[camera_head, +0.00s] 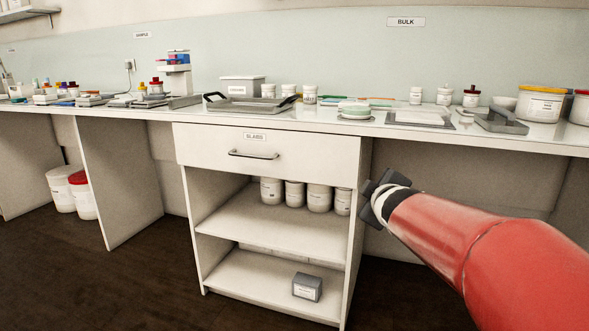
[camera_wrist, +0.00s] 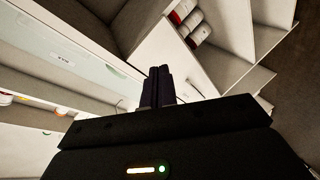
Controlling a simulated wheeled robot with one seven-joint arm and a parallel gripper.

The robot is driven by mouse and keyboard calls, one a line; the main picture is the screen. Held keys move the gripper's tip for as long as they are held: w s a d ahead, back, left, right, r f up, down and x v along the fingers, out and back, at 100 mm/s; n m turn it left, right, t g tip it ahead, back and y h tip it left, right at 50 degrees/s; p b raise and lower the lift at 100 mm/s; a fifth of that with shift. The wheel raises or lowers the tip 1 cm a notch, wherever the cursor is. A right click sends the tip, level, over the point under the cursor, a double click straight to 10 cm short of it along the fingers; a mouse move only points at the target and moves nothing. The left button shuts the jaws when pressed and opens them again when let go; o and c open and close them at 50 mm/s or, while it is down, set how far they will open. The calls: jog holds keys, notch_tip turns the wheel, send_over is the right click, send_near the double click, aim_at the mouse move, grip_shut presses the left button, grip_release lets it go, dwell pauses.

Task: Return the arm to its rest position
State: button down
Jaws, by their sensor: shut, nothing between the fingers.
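My red arm reaches in from the lower right in the head view. My gripper (camera_head: 380,192) is at its end, in front of the bench and just right of the open cabinet (camera_head: 270,262). In the wrist view the two dark fingers of my gripper (camera_wrist: 159,72) are together with nothing between them. I see no gap to the cabinet clearly enough to tell its size.
The bench top (camera_head: 330,121) carries a grey tray (camera_head: 250,103), jars and a large tub (camera_head: 541,103). The drawer (camera_head: 267,152) is shut. White jars (camera_head: 319,197) and a grey box (camera_head: 307,287) sit on shelves. The dark floor (camera_head: 130,285) in front is clear.

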jog(key=s+a+f+m+g, duration=0.1)
jog(key=s+f+m+g, duration=0.2)
jog(key=s, duration=0.7)
jog(key=s+a+f+m+g+p, duration=0.1)
jog(key=s+f+m+g, duration=0.2)
jog(key=s, duration=0.8)
jog(key=s+a+f+m+g, duration=0.1)
jog(key=s+f+m+g, duration=0.2)
jog(key=s, duration=0.8)
notch_tip(320, 180, down, 4)
jog(key=shift+s+r+m+y+p, duration=0.15)
jog(key=shift+m+y+p, duration=0.15)
jog(key=shift+m, duration=0.8)
